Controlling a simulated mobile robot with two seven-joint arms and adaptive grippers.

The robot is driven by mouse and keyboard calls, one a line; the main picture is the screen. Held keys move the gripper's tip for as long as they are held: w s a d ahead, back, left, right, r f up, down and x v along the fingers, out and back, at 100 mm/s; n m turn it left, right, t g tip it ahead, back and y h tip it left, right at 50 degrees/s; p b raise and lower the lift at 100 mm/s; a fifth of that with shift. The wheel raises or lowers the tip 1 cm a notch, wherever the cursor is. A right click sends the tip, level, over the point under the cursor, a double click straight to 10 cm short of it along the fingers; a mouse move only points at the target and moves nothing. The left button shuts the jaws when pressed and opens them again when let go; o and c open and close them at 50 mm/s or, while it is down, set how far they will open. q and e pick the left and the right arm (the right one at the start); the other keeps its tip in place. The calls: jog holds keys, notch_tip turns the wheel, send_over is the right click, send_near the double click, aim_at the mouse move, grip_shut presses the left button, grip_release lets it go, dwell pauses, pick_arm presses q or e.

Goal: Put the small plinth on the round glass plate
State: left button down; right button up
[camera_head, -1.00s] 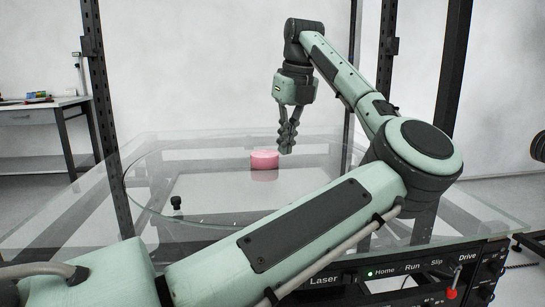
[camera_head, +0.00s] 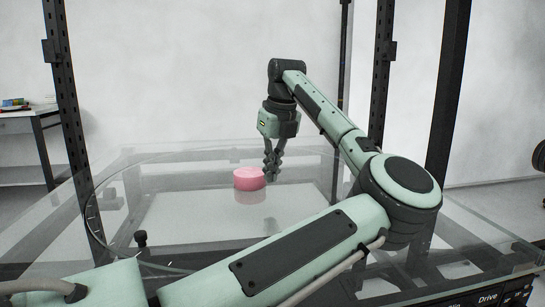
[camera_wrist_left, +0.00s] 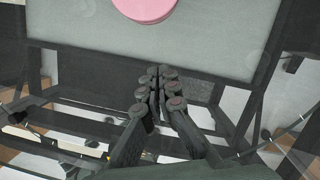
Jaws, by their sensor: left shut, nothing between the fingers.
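The small plinth is a low pink disc (camera_head: 249,179) resting upright on the round glass plate (camera_head: 190,225). Its lower part also shows at the top edge of the left wrist view (camera_wrist_left: 146,9). My left gripper (camera_head: 272,178) points down just to the right of the plinth, shut and empty. In the left wrist view its fingertips (camera_wrist_left: 162,72) are together, with a gap between them and the plinth. I cannot tell the fingertips' exact height above the glass. My right gripper is not in view.
Dark upright posts (camera_head: 65,110) stand around the glass table. A side table (camera_head: 28,125) with small coloured items is at the far left. The glass around the plinth is mostly clear.

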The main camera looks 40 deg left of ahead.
aim_at(247, 171)
pick_arm(q)
jog(key=x, duration=0.4)
jog(key=a, duration=0.2)
jog(key=shift+w+a+r+p, duration=0.15)
jog(key=shift+w+a+p, duration=0.15)
jog(key=shift+p, duration=0.1)
jog(key=shift+w+a, duration=0.2)
jog(key=shift+a, duration=0.45)
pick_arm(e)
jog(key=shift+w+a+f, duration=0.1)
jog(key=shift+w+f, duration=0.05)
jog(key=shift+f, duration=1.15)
pick_arm(q)
jog(key=shift+a, duration=0.1)
jog(key=a, duration=0.2)
jog(key=w+a+p, duration=0.1)
jog(key=a, duration=0.1)
jog(key=a+p, duration=0.1)
jog(key=a, duration=0.1)
jog(key=shift+w, duration=0.3)
jog(key=shift+w+a, duration=0.2)
jog(key=shift+a, duration=0.25)
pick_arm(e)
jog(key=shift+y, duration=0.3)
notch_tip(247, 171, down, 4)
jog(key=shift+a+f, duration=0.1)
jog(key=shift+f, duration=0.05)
pick_arm(q)
jog(key=shift+d, duration=0.1)
